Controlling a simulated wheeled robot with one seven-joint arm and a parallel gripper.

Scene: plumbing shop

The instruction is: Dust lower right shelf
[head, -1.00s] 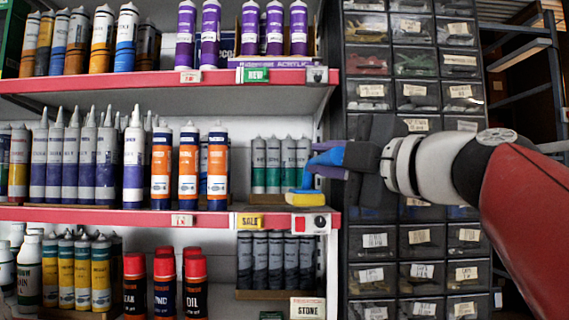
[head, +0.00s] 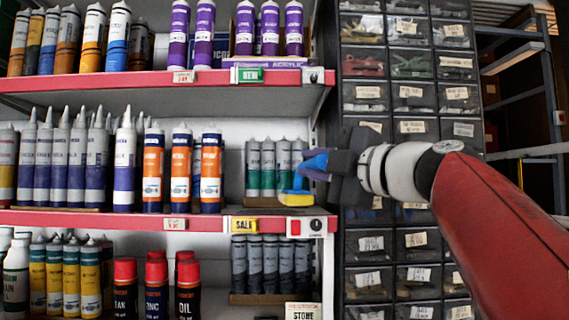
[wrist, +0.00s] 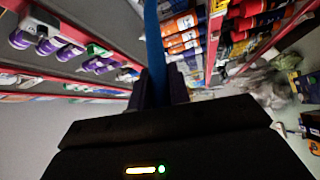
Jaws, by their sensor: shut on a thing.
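My gripper (head: 326,167) is shut on a blue-handled duster (head: 314,163) with a yellow head (head: 295,198). The yellow head is at the front right end of the middle red-edged shelf (head: 100,219), just above or touching the edge; I cannot tell which. In the wrist view the blue handle (wrist: 154,45) rises between the dark fingers, and the yellow head is hidden. The lower shelf shows below, with dark grey cartridges (head: 271,263) in a tray at its right and red-capped cans (head: 156,285) to their left.
Green-and-grey cartridges (head: 268,168) stand close behind the duster. Orange cartridges (head: 181,168) stand to their left. A cabinet of small drawers (head: 409,95) is right of the shelving, behind my arm. A yellow SALE tag (head: 244,225) hangs on the middle shelf edge.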

